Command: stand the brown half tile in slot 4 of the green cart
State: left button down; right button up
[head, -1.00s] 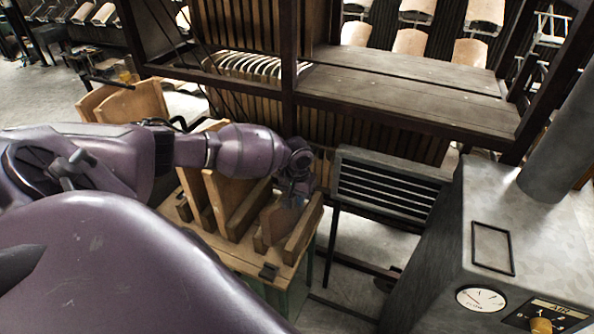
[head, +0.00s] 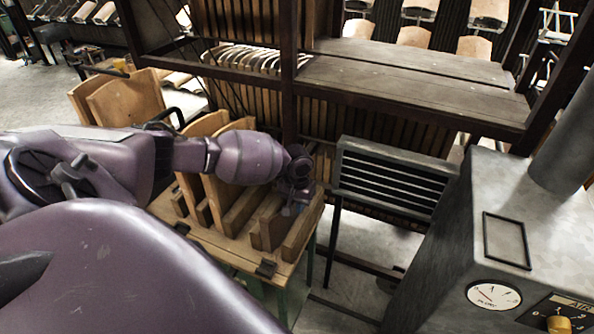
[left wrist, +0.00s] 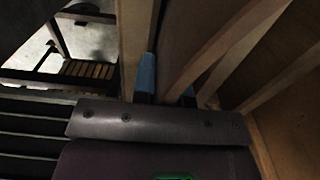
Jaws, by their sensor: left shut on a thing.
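The green cart has a wooden top (head: 238,251) with upright wooden slats that form slots. My left gripper (head: 293,205) is low over the slots at the cart's right end. In the left wrist view my left gripper (left wrist: 167,86) is shut on the brown half tile (left wrist: 185,45), with blue fingertips on either side of it. In the head view the half tile is mostly hidden by the slats and gripper. I cannot read the slot numbers or tell whether the tile touches the slot bottom. My right gripper is not in view.
Tall brown tiles (head: 222,190) stand in slots left of my gripper. A dark slatted rack (head: 390,185) stands close to the cart's right. A grey machine with a gauge (head: 494,295) fills the lower right. A dark shelf frame (head: 410,85) stands behind.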

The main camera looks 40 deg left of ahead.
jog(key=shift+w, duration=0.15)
pick_arm(q)
jog(key=c, duration=1.1)
grip_release()
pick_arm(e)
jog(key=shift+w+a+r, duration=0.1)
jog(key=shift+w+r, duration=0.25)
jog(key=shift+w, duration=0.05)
pick_arm(q)
jog(key=shift+f, duration=0.1)
notch_tip(320, 180, up, 10)
jog(key=shift+r+p, duration=0.15)
jog(key=shift+p, duration=0.6)
jog(key=shift+r, duration=0.3)
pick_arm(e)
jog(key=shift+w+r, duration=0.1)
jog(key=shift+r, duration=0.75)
